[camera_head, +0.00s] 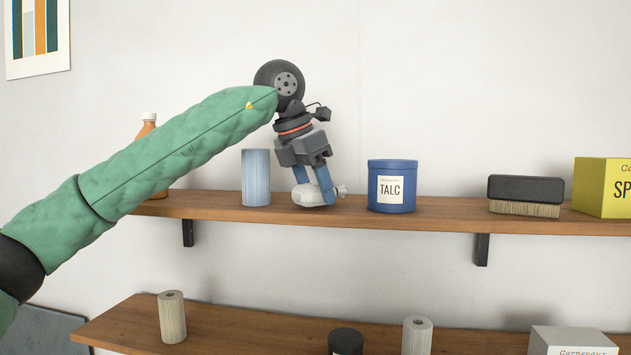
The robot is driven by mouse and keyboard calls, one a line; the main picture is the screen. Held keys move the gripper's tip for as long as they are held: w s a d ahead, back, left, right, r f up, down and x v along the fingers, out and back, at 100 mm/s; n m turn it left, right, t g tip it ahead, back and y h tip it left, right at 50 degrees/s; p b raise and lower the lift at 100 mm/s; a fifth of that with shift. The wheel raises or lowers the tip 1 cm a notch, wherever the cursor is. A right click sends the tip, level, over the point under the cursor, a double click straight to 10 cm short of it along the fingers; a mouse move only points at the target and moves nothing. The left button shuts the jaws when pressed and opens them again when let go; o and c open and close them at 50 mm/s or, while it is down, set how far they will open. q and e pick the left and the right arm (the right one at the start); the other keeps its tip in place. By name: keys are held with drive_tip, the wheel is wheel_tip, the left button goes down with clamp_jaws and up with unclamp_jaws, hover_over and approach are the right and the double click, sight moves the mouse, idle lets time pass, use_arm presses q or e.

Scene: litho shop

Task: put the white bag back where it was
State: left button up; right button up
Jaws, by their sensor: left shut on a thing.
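A small white bag (308,196) is between the blue fingers of my left gripper (317,188), which is shut on it. The gripper points down at the upper wooden shelf (440,212), in the gap between a blue ribbed cylinder (256,178) and a blue TALC tin (392,187). The bag is at the shelf's level, near its front edge; I cannot tell whether it touches the shelf. The fingers hide part of the bag. My right gripper is not in view.
An orange bottle (149,122) is partly hidden behind my left arm. A black brush (525,195) and a yellow box (602,187) stand farther right on the upper shelf. The lower shelf (250,334) holds pale rolls (172,317), a dark round item (346,341) and a white box (572,341).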

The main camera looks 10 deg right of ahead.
use_arm(q)
drive_tip(key=shift+f, duration=0.2)
drive_tip(key=shift+f, duration=0.15)
drive_tip(key=o, duration=1)
drive_tip(key=shift+o, duration=0.2)
